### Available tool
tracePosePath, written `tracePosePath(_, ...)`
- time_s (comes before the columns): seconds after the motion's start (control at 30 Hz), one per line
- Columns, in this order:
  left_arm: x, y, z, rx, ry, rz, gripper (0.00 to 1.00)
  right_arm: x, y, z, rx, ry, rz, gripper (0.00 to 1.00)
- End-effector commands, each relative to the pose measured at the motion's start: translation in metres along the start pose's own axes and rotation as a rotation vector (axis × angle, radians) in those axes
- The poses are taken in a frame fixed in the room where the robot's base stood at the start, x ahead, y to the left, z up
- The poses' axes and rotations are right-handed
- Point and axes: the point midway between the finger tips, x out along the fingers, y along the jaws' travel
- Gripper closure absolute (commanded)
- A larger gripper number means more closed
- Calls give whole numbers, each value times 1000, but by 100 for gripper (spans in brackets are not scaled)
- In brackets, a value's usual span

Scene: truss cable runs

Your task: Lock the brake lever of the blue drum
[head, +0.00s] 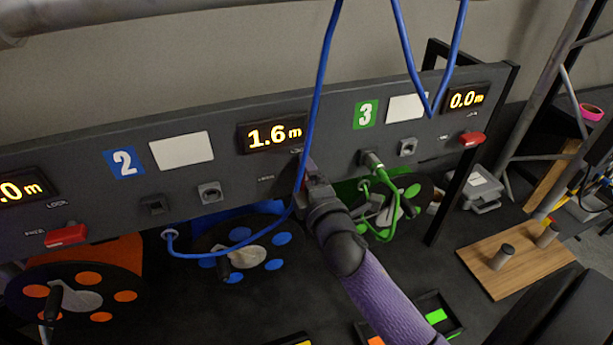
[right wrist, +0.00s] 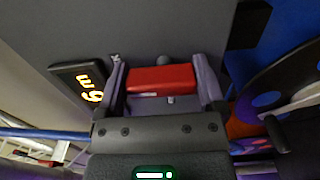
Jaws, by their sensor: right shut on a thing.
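The blue drum (head: 280,238) sits below the panel marked 2, under a display (head: 272,135) reading 1.6 m. My right gripper (head: 308,182) is at the panel just below this display and hides the brake lever in the head view. In the right wrist view the red brake lever (right wrist: 160,79) lies between the two fingers of my right gripper (right wrist: 163,88), which is shut on it. A blue cable (head: 318,95) leaves the panel left of the gripper, loops past it and rises out of the picture. My left gripper is not in view.
Other red levers sit at the left (head: 66,236) and right (head: 472,139) of the panel. An orange drum (head: 85,290) and a green drum (head: 405,190) flank the blue one. A wooden board (head: 515,270) with pegs lies at the right.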

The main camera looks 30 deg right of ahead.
Motion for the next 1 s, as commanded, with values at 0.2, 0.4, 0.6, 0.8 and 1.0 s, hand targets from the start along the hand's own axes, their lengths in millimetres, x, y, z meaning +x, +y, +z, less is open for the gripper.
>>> tracePosePath(0.2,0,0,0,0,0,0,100,0,0,0,2,0,-1,0)
tracePosePath(0.4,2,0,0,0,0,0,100,-8,-2,0,1,0,-3,0)
tracePosePath(0.6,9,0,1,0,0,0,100,-48,-3,0,2,0,-3,0)
tracePosePath(0.8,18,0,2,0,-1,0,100,-87,-3,0,3,-1,-3,0)
tracePosePath(1.0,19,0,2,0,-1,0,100,-100,-1,1,3,-1,-1,0)
